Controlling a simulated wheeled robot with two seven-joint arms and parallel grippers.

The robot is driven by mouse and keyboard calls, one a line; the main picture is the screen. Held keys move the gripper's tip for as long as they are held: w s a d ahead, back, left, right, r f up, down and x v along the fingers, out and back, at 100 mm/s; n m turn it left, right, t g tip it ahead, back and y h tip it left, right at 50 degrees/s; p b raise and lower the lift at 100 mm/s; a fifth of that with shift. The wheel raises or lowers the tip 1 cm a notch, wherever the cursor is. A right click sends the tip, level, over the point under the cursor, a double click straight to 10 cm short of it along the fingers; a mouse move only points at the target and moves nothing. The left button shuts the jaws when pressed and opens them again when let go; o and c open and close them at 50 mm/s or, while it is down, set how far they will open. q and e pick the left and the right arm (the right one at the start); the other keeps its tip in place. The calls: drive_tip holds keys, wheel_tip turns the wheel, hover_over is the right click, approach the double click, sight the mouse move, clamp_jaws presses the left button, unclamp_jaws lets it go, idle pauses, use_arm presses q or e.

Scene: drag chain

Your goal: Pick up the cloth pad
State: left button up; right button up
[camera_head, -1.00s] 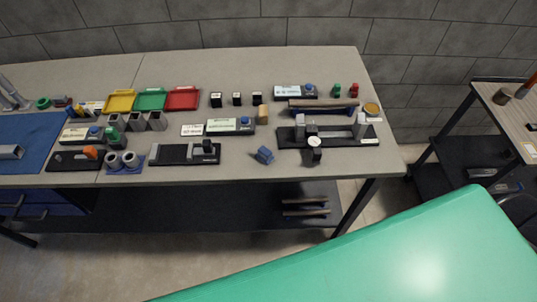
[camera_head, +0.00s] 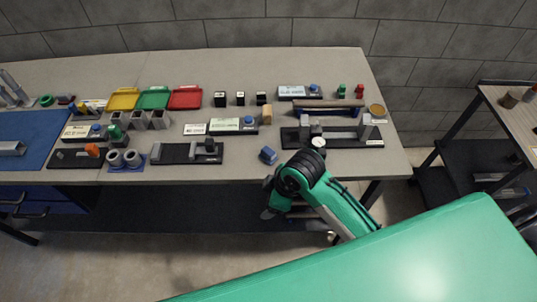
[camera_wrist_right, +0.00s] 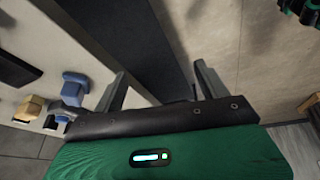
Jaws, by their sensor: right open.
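A small blue object (camera_head: 268,155) sits near the front edge of the table, left of the dial fixture. It is the closest match I see to the cloth pad, but I cannot tell its material. It also shows in the right wrist view (camera_wrist_right: 75,88), left of the fingers. My right arm reaches up in front of the table, and my right gripper (camera_head: 270,203) is low at the front edge, partly hidden. In the right wrist view my right gripper (camera_wrist_right: 160,85) is open with nothing between its fingers. My left gripper is not in view.
The table (camera_head: 235,172) has bare surface around the blue object. A dark fixture with a dial (camera_head: 360,141) stands to its right, a black gauge base (camera_head: 175,157) to its left, and a tan block (camera_head: 264,114) behind. A side cart (camera_head: 518,125) stands at the right.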

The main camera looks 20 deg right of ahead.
drive_tip(key=w+r+n+g+h, duration=0.1)
drive_tip(key=w+r+n, duration=0.4)
drive_tip(key=w+n, duration=0.25)
wheel_tip(320, 180, up, 7)
drive_tip(key=n+g+h, duration=0.2)
drive_tip(key=n, duration=0.2)
hover_over(270, 149)
wheel_tip(270, 149, down, 9)
drive_tip(key=shift+a+r+p, duration=0.15)
drive_tip(key=shift+r+p, duration=0.05)
drive_tip(key=shift+p, duration=0.75)
drive_tip(key=shift+f+p, duration=0.3)
drive_tip(key=shift+f, duration=0.05)
wheel_tip(270, 149, down, 4)
drive_tip(key=shift+r+p, duration=0.2)
drive_tip(key=shift+p, duration=0.6)
drive_tip(key=shift+f, duration=0.5)
drive_tip(key=c, duration=1.1)
drive_tip(key=shift+r, duration=0.15)
drive_tip(key=shift+c, duration=0.2)
